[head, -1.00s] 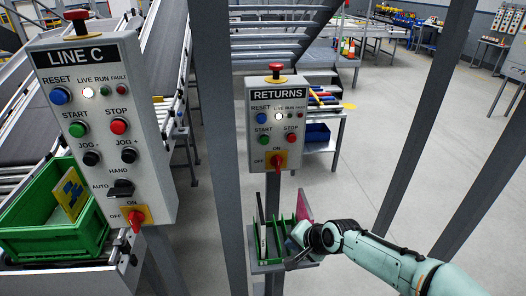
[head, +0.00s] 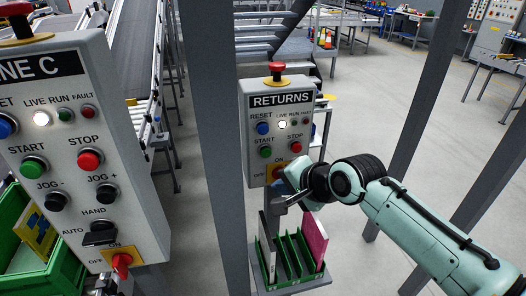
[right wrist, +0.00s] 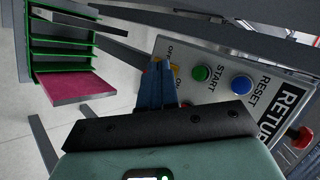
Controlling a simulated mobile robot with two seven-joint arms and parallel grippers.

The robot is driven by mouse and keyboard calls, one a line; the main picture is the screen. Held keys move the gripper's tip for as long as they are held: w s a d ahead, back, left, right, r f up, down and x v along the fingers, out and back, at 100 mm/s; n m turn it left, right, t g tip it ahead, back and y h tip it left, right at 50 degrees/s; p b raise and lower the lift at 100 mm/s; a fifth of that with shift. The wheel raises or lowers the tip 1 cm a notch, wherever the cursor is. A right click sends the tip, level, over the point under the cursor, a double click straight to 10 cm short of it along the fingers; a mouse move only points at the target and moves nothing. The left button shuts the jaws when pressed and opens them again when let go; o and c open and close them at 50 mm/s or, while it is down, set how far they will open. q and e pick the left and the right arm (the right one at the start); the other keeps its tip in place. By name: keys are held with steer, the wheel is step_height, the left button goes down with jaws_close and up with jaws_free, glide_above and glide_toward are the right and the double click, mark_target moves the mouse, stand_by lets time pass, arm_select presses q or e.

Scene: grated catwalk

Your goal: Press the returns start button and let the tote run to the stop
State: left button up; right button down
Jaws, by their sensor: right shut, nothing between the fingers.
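The grey RETURNS panel (head: 262,180) stands on a post at the middle of the head view. Its green START button (head: 265,151) is uncovered, left of the red STOP button (head: 295,149); START also shows in the right wrist view (right wrist: 201,73). The white LIVE lamp (head: 282,125) is lit. My right gripper (head: 281,188) is shut and empty, in front of the panel's lower part and below START. Its blue fingers (right wrist: 156,88) overlap the OFF/ON switch in the right wrist view; contact cannot be told. A green tote (head: 68,268) is at the lower left. My left gripper is out of view.
The LINE C panel (head: 120,215) fills the left with similar buttons. Grey posts (head: 207,140) stand between the panels and on the right. A rack with green dividers (head: 262,268) hangs below the RETURNS panel. A red mushroom button (head: 277,67) tops that panel.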

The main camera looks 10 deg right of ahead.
mark_target(266, 153)
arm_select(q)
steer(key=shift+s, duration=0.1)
arm_select(e)
steer(key=shift+s, duration=0.1)
arm_select(q)
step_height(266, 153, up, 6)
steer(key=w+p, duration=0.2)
steer(key=p, duration=0.2)
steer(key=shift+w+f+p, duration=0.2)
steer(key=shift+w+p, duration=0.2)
arm_select(e)
steer(key=w, duration=0.9)
steer(key=shift+a, duration=0.15)
arm_select(q)
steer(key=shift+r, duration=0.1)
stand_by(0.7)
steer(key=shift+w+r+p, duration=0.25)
steer(key=shift+p, duration=0.05)
arm_select(e)
steer(key=shift+w, duration=0.45)
steer(key=shift+s, duration=0.1)
